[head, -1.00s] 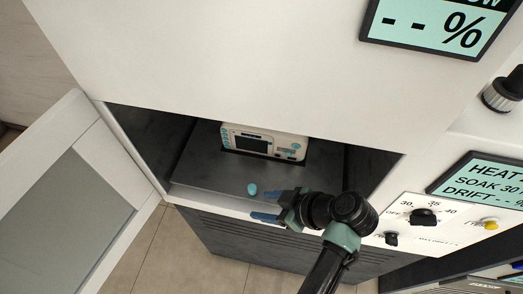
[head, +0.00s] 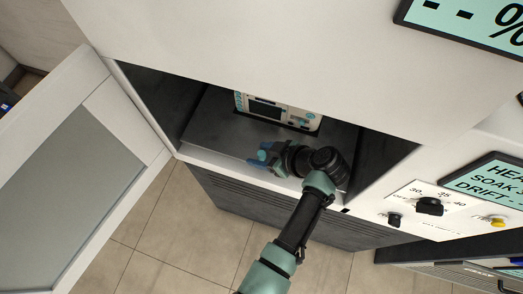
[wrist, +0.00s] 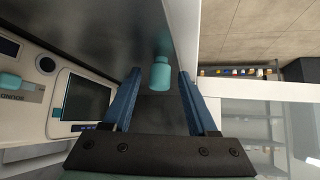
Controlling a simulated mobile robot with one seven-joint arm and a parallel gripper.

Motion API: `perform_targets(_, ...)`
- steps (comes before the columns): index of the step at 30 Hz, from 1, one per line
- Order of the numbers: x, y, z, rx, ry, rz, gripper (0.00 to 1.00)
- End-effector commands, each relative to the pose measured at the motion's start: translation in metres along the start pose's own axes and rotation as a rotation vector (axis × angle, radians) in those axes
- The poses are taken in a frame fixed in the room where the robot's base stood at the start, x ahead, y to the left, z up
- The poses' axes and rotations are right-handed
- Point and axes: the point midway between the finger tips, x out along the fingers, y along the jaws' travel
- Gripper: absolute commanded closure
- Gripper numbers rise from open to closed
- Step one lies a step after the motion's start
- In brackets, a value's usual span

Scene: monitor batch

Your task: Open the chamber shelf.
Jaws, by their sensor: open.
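The chamber shelf (head: 215,127) is a flat dark grey plate inside the open chamber. A small teal knob stands on it near the front edge; in the wrist view the knob (wrist: 160,74) shows between the tips of my two blue fingers. My gripper (head: 264,155) is open at the front of the shelf, with its fingers on either side of the knob. I cannot tell whether either finger touches it. In the head view the gripper mostly hides the knob. A white monitor (head: 311,121) with a dark screen sits on the shelf behind the gripper.
The chamber door (head: 123,147) with its grey window stands wide open on the left. A control panel (head: 459,209) with black knobs and a yellow button is on the right. Tiled floor (head: 170,235) is clear in front of the chamber.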

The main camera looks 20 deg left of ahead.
Motion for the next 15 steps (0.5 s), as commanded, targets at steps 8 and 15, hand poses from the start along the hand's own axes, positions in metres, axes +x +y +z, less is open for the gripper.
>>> perform_targets(8,-0.0002,0.0001,0.0,0.0,0.0,0.0,0.59)
perform_targets(15,-0.0003,0.0001,-0.0001,0.0,0.0,0.0,1.0)
